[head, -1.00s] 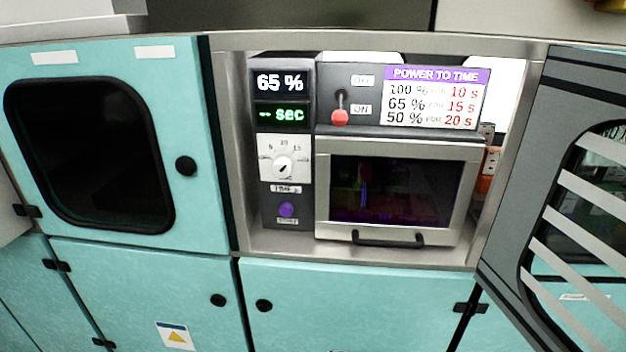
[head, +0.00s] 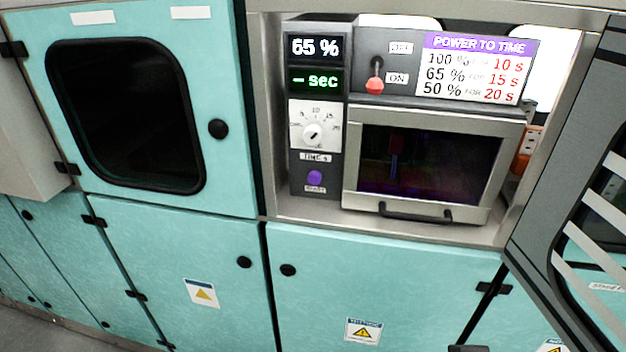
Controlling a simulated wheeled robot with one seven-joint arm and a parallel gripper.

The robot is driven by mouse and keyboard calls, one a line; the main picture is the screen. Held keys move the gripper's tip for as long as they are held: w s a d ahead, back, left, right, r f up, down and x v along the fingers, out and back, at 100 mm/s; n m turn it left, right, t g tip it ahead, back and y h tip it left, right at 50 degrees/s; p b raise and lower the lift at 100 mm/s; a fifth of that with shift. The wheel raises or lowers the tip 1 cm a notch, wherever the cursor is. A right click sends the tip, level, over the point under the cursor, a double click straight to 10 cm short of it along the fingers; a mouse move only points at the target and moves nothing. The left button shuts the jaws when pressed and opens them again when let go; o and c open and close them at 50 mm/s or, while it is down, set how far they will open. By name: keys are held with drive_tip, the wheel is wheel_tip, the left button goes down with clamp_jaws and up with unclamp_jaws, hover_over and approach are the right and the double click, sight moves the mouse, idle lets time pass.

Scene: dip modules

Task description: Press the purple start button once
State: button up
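The purple start button (head: 314,178) is a round knob low on the dark control panel (head: 299,94), above a small label that seems to read START. Above it is the white time dial (head: 314,133). The green display (head: 315,81) shows a dash and "sec", and the white display (head: 315,47) reads 65 %. The machine's door (head: 430,160) with its dark window looks shut. A red-tipped lever (head: 375,78) points down towards ON. My gripper is not in view.
The machine sits in a metal-framed recess. An open grey striped door (head: 572,190) stands at the right. A teal cabinet door (head: 225,185) with a dark window is shut at the left. Teal cabinets (head: 385,270) run below. Floor shows at lower left.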

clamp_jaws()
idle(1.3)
